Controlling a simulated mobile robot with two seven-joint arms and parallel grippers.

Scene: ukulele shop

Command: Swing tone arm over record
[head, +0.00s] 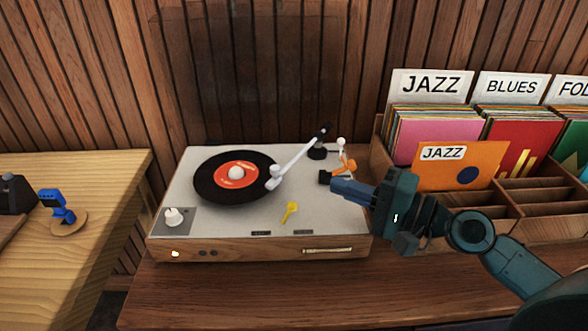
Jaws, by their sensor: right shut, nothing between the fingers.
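The turntable (210,240) has a grey top and wooden front and stands on the wooden counter. A black record (217,192) with an orange-red label lies on its left part. The silver-white tone arm (295,160) runs from a dark pivot at the back right down to the left. Its head (273,179) appears over the record's right part; I cannot tell whether it touches. My right gripper (328,178) is shut and empty at the turntable's right side, right of the tone arm and apart from it. My left gripper is not in view.
A small white-and-orange piece (346,165) shows just behind my right gripper. A yellow key-like piece (289,211) and a white knob (173,217) are on the turntable top. Record bins (478,205) stand at right. A wooden table (90,235) with a blue object (57,207) is at left.

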